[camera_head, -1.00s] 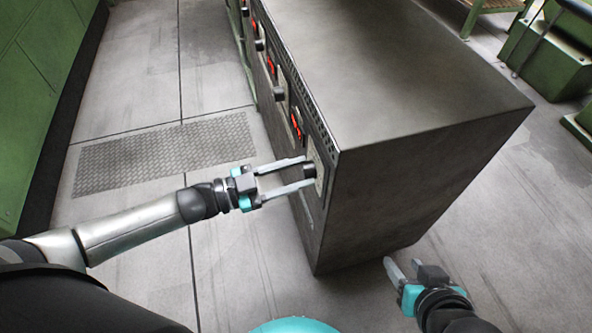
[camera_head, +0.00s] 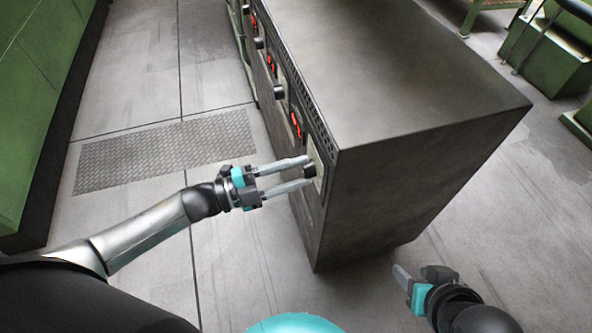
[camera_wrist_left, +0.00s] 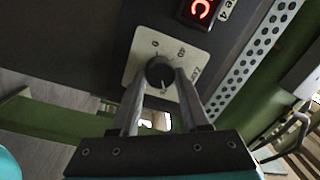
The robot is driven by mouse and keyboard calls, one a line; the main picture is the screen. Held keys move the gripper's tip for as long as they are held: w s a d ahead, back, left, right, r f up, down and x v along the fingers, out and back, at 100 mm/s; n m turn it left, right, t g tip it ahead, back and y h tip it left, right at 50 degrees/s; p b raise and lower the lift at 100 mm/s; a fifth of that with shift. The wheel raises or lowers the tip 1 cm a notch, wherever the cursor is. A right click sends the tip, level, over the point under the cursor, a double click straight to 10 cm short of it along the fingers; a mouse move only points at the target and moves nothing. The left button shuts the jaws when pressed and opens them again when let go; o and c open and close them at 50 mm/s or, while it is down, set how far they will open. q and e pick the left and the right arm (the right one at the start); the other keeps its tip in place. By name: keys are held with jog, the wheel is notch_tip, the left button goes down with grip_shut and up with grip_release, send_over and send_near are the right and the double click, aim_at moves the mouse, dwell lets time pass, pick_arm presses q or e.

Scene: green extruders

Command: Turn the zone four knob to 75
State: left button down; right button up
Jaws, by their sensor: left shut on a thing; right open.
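The zone four knob is a round black knob (camera_wrist_left: 160,72) on a pale plate (camera_wrist_left: 135,77) with printed dial marks, too small to read fully. In the head view the knob (camera_head: 309,170) is at the near end of the grey cabinet's front. My left gripper (camera_wrist_left: 161,80) is shut on it, one finger on each side; it also shows in the head view (camera_head: 307,171). A red-lit display (camera_wrist_left: 200,9) with a label ending in 4 is above the plate. My right gripper (camera_head: 414,271) is open and empty, low at the right, apart from the cabinet.
The grey cabinet (camera_head: 410,85) carries a row of further knobs and red displays (camera_head: 296,125) along its front. A perforated strip (camera_wrist_left: 250,60) runs beside the panel. A green machine (camera_head: 45,90) is at the left; open floor (camera_head: 225,255) lies between.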

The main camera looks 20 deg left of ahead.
pick_arm(q)
jog(key=shift+f+m, duration=0.1)
jog(key=shift+m, duration=0.6)
pick_arm(e)
jog(key=shift+w+a, duration=0.15)
jog(key=shift+w, duration=0.05)
jog(key=shift+s+f, duration=0.15)
pick_arm(q)
jog(key=shift+c, duration=2)
grip_release()
pick_arm(e)
jog(key=shift+a, duration=0.1)
pick_arm(q)
jog(key=shift+a, duration=0.1)
jog(key=p+v, duration=0.2)
jog(key=v, duration=1.3)
jog(key=shift+p, duration=0.3)
pick_arm(e)
jog(key=s+d+f+g, duration=0.2)
jog(key=shift+d+f+h, duration=0.1)
jog(key=shift+f+h, duration=0.2)
jog(key=shift+h, duration=0.1)
